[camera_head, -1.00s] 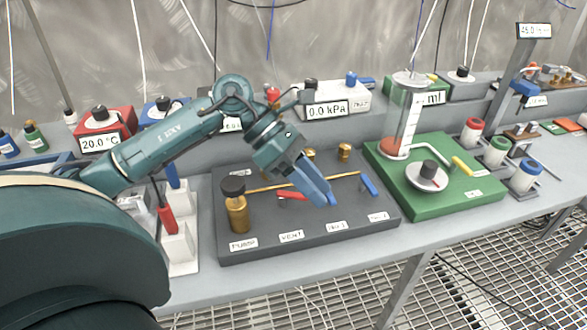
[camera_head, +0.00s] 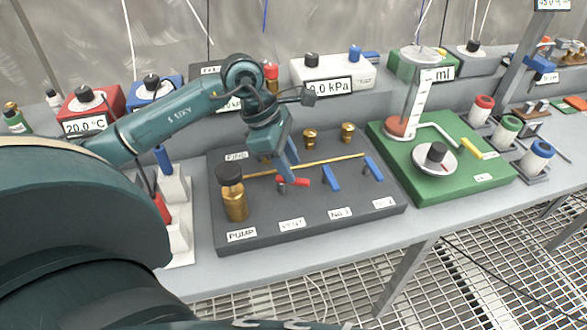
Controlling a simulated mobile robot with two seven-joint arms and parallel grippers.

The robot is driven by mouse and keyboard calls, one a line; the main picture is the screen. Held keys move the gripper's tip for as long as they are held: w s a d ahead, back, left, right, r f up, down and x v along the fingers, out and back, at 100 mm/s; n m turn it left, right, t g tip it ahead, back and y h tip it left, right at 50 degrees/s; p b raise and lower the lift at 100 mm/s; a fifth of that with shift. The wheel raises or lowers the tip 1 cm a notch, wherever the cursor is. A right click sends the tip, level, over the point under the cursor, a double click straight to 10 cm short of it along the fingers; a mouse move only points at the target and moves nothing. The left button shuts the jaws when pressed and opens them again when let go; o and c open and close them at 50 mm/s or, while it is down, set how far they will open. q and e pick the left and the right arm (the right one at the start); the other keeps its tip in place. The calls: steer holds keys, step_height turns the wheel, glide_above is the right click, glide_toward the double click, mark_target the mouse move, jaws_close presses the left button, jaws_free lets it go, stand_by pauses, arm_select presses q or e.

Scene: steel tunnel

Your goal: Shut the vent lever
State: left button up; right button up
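The vent lever (camera_head: 298,182) is the red handle on the dark valve board (camera_head: 270,218), behind the VENT label. It lies sideways, pointing right, roughly along the brass pipe (camera_head: 340,162). My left gripper (camera_head: 289,177) reaches down to it from above, its fingertips at the lever's left part. They look close to or touching it; I cannot tell which. The fingers overlap in this view, so their opening is unclear, and they hide part of the lever and pipe. My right gripper is not in view.
Two blue levers (camera_head: 332,178) (camera_head: 373,169) sit to the right, crosswise to the pipe. A brass pump (camera_head: 235,199) with a dark knob stands at left. A green board (camera_head: 472,178) with a syringe and dial is at right. The board's front is clear.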

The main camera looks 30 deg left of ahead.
arm_select(q)
steer(key=shift+x, duration=1.35)
steer(key=shift+c, duration=0.3)
jaws_close()
